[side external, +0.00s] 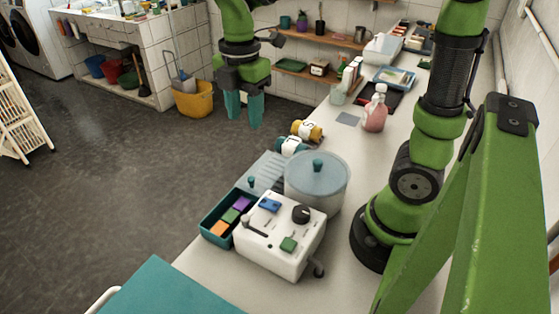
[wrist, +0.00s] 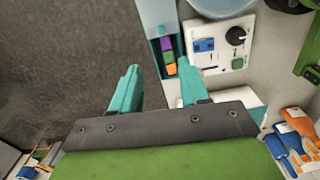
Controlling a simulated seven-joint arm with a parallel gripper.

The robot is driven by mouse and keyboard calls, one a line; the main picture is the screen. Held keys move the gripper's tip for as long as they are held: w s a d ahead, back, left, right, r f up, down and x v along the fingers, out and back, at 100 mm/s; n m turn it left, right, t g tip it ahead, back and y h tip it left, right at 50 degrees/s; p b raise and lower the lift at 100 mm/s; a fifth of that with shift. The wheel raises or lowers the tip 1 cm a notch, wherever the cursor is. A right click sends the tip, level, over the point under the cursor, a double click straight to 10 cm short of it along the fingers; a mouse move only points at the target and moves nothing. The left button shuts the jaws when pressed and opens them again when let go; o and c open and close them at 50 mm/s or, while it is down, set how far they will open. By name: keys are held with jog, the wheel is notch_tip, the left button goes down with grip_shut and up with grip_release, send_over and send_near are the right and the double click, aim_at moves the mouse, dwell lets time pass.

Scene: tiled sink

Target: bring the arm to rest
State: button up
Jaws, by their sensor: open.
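My gripper (side external: 243,110) has teal fingers and hangs in the air in the side external view, left of the counter and above the grey floor. The fingers are apart with nothing between them. In the wrist view my gripper (wrist: 164,84) also shows open and empty. My green arm reaches up out of the top of the side external view, so its middle links are hidden.
The counter (side external: 352,177) holds a white control box (side external: 285,255), a lidded pot (side external: 316,184), a teal tray (side external: 214,232) of coloured blocks and a pink bottle (side external: 375,112). A yellow bucket (side external: 194,101) stands on the floor.

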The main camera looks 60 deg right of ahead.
jog(key=s+d+r+m+t+y, duration=0.1)
jog(key=s+m+t, duration=0.6)
jog(key=m, duration=1.4)
jog(key=shift+s+r+y, duration=0.45)
jog(key=shift+s+y, duration=0.05)
jog(key=shift+s, duration=0.45)
